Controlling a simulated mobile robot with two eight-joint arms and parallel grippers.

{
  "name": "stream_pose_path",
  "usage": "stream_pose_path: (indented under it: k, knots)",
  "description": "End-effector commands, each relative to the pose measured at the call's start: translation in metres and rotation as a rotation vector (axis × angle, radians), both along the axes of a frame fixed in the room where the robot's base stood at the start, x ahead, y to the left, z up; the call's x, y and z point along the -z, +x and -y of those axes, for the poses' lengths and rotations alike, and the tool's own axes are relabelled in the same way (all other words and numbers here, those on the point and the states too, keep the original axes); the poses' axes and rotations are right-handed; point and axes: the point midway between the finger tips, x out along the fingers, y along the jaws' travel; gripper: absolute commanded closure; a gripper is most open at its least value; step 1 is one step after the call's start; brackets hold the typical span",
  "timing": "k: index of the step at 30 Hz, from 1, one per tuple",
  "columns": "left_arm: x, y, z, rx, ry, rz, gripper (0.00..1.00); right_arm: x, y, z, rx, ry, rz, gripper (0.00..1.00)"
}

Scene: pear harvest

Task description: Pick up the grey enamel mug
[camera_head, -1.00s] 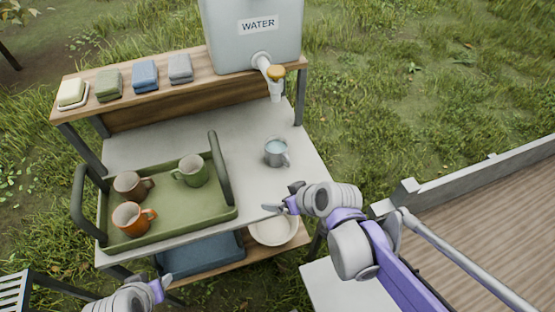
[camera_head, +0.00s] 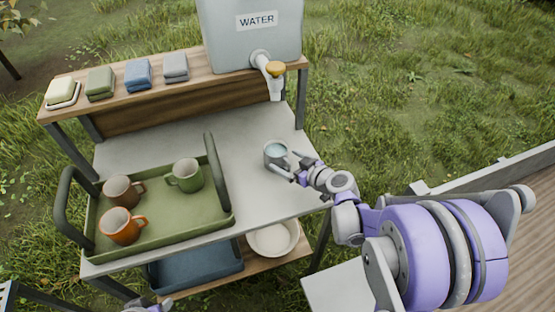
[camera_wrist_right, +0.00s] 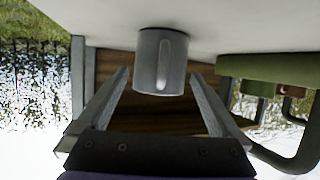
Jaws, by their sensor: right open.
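The grey enamel mug (camera_head: 274,152) stands upright on the light worktop below the water tap, with pale blue liquid showing inside. My right gripper (camera_head: 291,165) is open at the mug's near right side. In the right wrist view, which is upside down, the mug (camera_wrist_right: 162,60) appears between the spread fingertips of the right gripper (camera_wrist_right: 159,78), its handle facing the camera. I cannot tell whether the fingers touch it. Only a sliver of my left gripper (camera_head: 158,305) shows at the bottom edge, and its jaws cannot be judged.
A green tray (camera_head: 170,232) left of the mug holds a brown mug (camera_head: 121,192), a green mug (camera_head: 187,175) and an orange mug (camera_head: 120,227). The water tank (camera_head: 235,45) and its tap (camera_head: 273,75) stand behind. A bowl (camera_head: 272,240) sits on the lower shelf.

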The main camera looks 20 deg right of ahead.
Motion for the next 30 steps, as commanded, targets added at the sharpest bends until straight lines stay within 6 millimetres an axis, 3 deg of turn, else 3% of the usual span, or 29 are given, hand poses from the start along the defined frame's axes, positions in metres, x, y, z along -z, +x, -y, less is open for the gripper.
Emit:
stream_pose_path:
  k: [12,21,30]
  knots:
    - [0.002,0.000,0.000,0.000,0.000,-0.001,0.50,0.021,0.043,-0.013,-0.001,0.001,-0.001,0.00]
    - [0.002,0.000,0.000,0.000,0.000,-0.001,0.50,0.023,0.047,-0.014,0.000,0.001,-0.001,0.02]
    - [0.002,0.000,0.000,0.000,0.000,-0.001,0.50,0.023,0.047,-0.014,0.000,0.000,-0.001,0.56]
